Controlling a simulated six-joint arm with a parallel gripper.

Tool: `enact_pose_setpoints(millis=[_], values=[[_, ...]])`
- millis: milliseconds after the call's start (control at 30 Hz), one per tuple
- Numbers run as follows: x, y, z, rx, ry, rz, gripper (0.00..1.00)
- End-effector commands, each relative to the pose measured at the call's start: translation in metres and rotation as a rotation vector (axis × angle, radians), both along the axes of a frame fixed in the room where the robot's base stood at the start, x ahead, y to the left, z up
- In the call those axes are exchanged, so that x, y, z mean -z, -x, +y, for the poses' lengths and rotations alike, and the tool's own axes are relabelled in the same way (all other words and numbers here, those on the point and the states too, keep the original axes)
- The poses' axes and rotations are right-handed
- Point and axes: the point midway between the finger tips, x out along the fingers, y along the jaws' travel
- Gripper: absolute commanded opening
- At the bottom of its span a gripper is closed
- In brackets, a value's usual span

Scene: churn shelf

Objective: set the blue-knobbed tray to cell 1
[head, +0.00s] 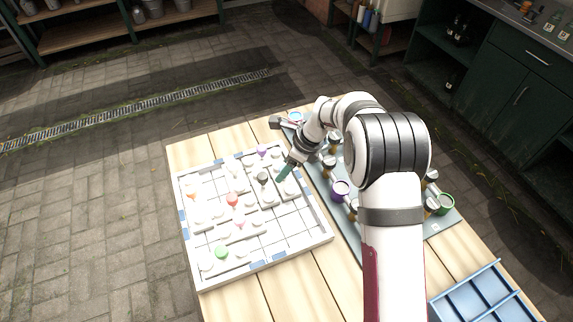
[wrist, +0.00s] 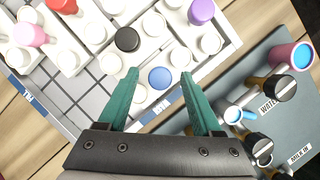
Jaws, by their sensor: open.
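The blue knob (wrist: 160,78) of the blue-knobbed tray shows in the wrist view, near the edge of the white-framed board, with white round pieces beside it. My gripper (wrist: 159,73) is open, its two teal fingers spread either side of the knob and apart from it. In the head view my gripper (head: 284,172) is over the right side of the board (head: 290,258), and the blue knob cannot be made out there. The height of the fingers above the tray is hard to tell. I cannot tell which cell is cell 1.
Other trays carry a black knob (wrist: 127,39), a red knob (wrist: 65,5), a pink knob (wrist: 29,34) and a purple knob (wrist: 201,11). A grey mat (wrist: 250,67) with cups and jars lies right. Bare grid cells (head: 293,222) show lower right. A blue divided bin (head: 478,300) stands front right.

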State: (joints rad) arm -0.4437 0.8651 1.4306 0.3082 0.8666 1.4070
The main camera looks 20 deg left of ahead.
Motion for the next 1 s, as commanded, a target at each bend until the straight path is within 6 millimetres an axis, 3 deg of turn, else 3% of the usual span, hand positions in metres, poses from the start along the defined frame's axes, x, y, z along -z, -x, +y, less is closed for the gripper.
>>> enact_pose_setpoints(millis=[167,533,1000], values=[[-0.0002,-0.0001,-0.0001,0.0,0.0,0.0,0.67],[-0.0005,-0.0001,-0.0002,0.0,0.0,0.0,0.0],[-0.0007,-0.0001,-0.0002,0.0,0.0,0.0,0.0]])
